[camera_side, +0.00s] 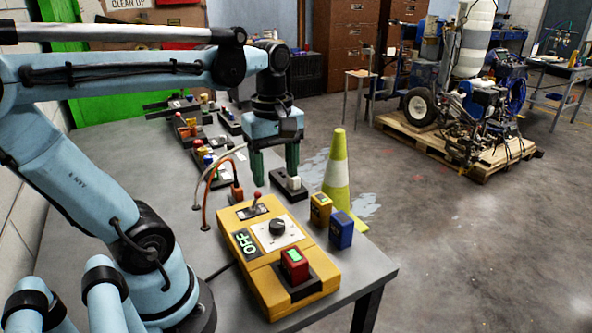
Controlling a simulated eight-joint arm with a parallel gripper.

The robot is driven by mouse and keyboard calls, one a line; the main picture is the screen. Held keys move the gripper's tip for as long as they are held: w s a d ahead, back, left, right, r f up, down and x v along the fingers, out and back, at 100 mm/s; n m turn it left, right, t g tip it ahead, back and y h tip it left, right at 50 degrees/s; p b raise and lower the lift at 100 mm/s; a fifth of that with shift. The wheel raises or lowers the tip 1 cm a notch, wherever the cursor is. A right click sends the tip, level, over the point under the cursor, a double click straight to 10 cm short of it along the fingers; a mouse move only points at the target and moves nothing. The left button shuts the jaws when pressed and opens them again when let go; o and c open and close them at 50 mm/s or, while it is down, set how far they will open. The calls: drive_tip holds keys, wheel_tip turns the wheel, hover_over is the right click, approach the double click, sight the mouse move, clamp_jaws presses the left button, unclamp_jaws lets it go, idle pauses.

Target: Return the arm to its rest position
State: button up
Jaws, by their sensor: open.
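My gripper (275,168) is at the middle of the view, pointing down above the grey table (133,160). Its two green fingers are apart, with nothing seen between them. Below and right of it, a black base with a white switch (293,184) lies on the table. In front of it sits a yellow control box (262,262) with a red-tipped lever (257,197), a black knob (277,227), a green OFF display (245,242) and a red block with a green top (295,264). My blue arm reaches in from the left.
A yellow block (320,210) and a blue block (341,229) stand right of the box. Orange cables (208,195) rise left of my gripper. Several small switch units (189,131) lie behind. The striper machine (470,105) sits on a pallet (455,150).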

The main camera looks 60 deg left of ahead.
drive_tip(key=w+d+f+m+t, duration=0.4)
drive_tip(key=d+m+t, duration=0.3)
drive_tip(key=m, duration=1.1)
drive_tip(key=shift+w+d, duration=0.2)
drive_tip(key=shift+o, duration=0.5)
